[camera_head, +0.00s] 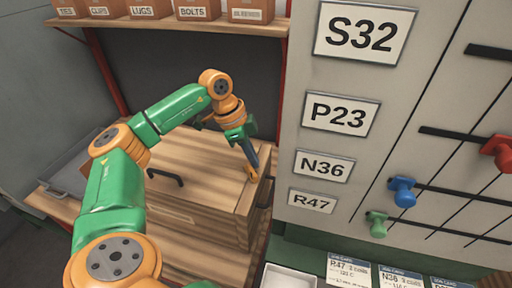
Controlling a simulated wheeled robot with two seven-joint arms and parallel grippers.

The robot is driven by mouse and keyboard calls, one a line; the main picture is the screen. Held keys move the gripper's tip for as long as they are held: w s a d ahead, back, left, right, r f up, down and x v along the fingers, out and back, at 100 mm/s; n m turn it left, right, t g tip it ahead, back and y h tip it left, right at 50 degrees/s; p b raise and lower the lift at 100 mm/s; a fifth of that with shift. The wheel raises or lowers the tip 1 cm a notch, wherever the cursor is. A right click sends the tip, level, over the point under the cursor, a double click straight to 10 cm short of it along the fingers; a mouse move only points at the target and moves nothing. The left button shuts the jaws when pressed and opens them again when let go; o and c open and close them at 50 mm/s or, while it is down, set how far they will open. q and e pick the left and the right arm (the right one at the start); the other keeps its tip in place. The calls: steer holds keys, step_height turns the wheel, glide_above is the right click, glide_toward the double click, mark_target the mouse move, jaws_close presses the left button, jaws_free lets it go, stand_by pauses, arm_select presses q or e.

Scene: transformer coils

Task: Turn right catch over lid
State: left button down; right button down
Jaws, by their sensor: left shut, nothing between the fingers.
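A wooden box with a flat wooden lid (205,165) stands on the wooden bench, with a black handle (166,177) on the lid. My left arm reaches across from the left. My left gripper (250,173) is shut and empty, pointing down at the lid's right edge. A small dark piece (267,192) at the box's right side may be the right catch; the gripper partly covers this area, so I cannot tell how the catch is turned or whether the fingers touch it. My right gripper is not in view.
A grey panel (400,130) with label plates and coloured knobs on slots stands close on the right. A shelf (190,26) with labelled bins runs above the box. A white tray (288,277) and labelled cards (348,270) lie at the bottom right.

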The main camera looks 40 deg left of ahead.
arm_select(q)
steer(key=shift+s+a+r, duration=0.1)
steer(key=shift+s+a, duration=0.05)
steer(key=shift+s, duration=0.05)
steer(key=shift+s+a+r+p, duration=0.1)
steer(key=shift+s+a+p, duration=0.05)
steer(key=shift+s+p, duration=0.45)
steer(key=shift+s, duration=0.2)
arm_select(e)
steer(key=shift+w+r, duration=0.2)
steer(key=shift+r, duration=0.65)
arm_select(q)
steer(key=shift+s+f+n, duration=0.15)
steer(key=shift+f+n, duration=0.1)
steer(key=shift+n, duration=0.45)
steer(key=shift+a, duration=0.1)
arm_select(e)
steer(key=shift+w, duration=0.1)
